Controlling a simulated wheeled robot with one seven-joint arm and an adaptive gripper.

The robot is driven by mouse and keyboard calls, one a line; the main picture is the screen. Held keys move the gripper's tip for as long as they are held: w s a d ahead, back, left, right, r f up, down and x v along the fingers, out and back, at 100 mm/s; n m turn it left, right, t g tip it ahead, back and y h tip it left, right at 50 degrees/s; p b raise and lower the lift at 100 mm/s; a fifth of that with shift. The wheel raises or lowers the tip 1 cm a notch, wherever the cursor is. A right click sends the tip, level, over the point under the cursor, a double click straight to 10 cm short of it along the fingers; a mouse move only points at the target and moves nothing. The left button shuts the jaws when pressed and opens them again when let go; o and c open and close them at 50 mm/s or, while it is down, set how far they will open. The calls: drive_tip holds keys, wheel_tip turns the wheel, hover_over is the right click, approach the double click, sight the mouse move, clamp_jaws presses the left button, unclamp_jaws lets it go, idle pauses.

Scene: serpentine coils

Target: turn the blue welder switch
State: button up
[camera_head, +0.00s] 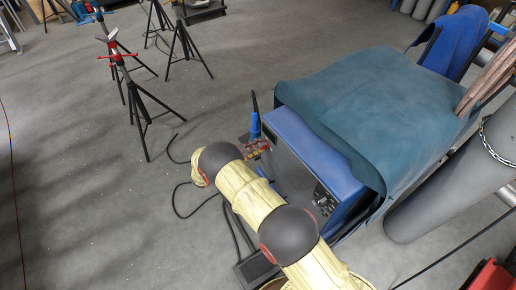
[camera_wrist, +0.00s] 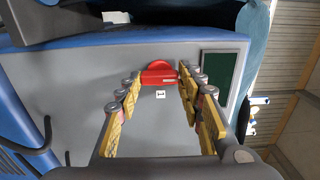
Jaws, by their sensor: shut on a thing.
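The blue welder (camera_head: 325,155) stands on the floor under a teal cover. In the wrist view its grey panel (camera_wrist: 75,115) fills the middle, with blue casing at the left. A red switch (camera_wrist: 158,77) sits on this panel, its grip bar lying level across the picture. My gripper (camera_wrist: 158,82) has one yellow-padded finger at each end of the bar and is shut on it. A small white label marked 1 (camera_wrist: 160,94) shows just below the switch. In the head view the switch is hidden, and my gripper (camera_head: 258,147) is at the welder's left side.
The teal cover (camera_head: 350,100) drapes over the welder. A dark green rectangle (camera_wrist: 215,78) is right of the switch. A grey gas cylinder (camera_head: 440,205) with a chain lies right of the welder. Black tripod stands (camera_head: 140,95) are at left.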

idle(0.4)
drive_tip(key=o, duration=1.2)
drive_tip(key=shift+c, duration=0.2)
drive_tip(key=shift+a, duration=0.1)
drive_tip(key=v, duration=1.2)
